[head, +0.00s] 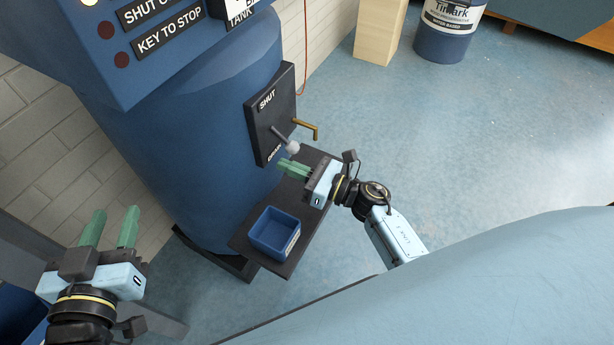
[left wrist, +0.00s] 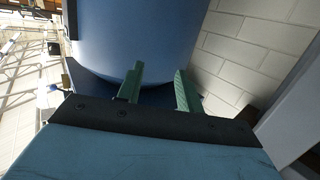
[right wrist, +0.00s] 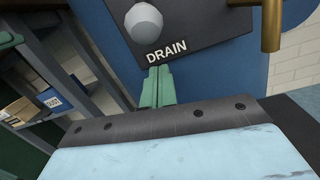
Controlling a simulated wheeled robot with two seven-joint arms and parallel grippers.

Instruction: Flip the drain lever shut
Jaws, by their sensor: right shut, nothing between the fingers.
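The drain lever (head: 287,142) is a short grey rod with a pale round knob, on a dark plate (head: 272,112) on the blue tank. The plate reads SHUT at its top and DRAIN at its bottom. The lever points out and down towards the DRAIN end. In the right wrist view the knob (right wrist: 143,22) sits just above the DRAIN label. My right gripper (head: 282,168) is shut and empty, its green fingertips just below the knob and apart from it as far as I can tell. My left gripper (head: 118,212) is open and empty, left of the tank.
A brass spout (head: 308,128) sticks out to the right of the lever. A blue bin (head: 274,232) stands on a dark shelf (head: 306,182) below the plate. The blue tank (head: 190,150) fills the left middle.

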